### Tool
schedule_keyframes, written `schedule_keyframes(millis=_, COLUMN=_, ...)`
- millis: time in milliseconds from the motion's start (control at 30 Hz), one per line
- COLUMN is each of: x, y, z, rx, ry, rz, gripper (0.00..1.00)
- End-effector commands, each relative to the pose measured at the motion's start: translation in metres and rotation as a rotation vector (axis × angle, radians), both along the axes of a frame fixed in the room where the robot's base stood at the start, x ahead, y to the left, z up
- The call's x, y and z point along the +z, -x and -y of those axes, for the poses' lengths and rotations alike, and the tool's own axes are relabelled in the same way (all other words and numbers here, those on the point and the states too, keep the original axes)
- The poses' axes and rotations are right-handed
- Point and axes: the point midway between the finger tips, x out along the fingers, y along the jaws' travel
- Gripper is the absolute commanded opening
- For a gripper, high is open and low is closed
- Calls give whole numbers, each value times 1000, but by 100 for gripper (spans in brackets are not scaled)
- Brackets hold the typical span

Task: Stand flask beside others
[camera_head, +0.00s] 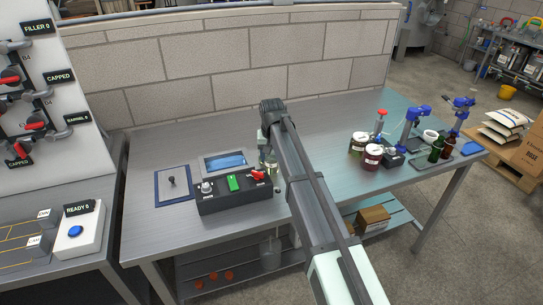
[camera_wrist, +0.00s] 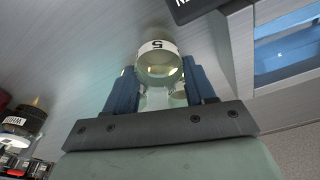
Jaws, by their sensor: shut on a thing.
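A clear glass flask (camera_wrist: 158,62) with a white band marked 5 sits between the two blue fingers of my gripper (camera_wrist: 160,92) in the wrist view. The fingers are shut on it. In the head view my gripper (camera_head: 264,150) is over the metal table, behind the black control box; the flask (camera_head: 271,167) shows only as a small pale shape beside my arm. I cannot tell whether its base touches the table. No other clear flasks can be made out for certain.
The control box (camera_head: 234,193) with a green switch and red lever stands in front of a blue-windowed panel (camera_head: 226,161). Right of my arm are two lidded jars (camera_head: 372,157), blue-headed devices (camera_head: 414,116) and green bottles (camera_head: 437,149). The table between arm and jars is clear.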

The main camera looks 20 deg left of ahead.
Motion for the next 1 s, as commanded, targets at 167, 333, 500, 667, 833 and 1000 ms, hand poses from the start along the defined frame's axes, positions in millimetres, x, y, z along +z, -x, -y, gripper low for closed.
schedule_keyframes(millis=167, x=0, y=0, z=0, rx=0, ry=0, rz=0, gripper=19)
schedule_keyframes(millis=333, x=0, y=0, z=0, rx=0, ry=0, rz=0, gripper=19)
schedule_keyframes(millis=500, x=-2, y=0, z=0, rx=0, ry=0, rz=0, gripper=19)
schedule_keyframes(millis=667, x=-5, y=0, z=0, rx=0, ry=0, rz=0, gripper=19)
schedule_keyframes(millis=833, x=-6, y=0, z=0, rx=0, ry=0, rz=0, gripper=19)
schedule_keyframes(millis=1000, x=-6, y=0, z=0, rx=0, ry=0, rz=0, gripper=19)
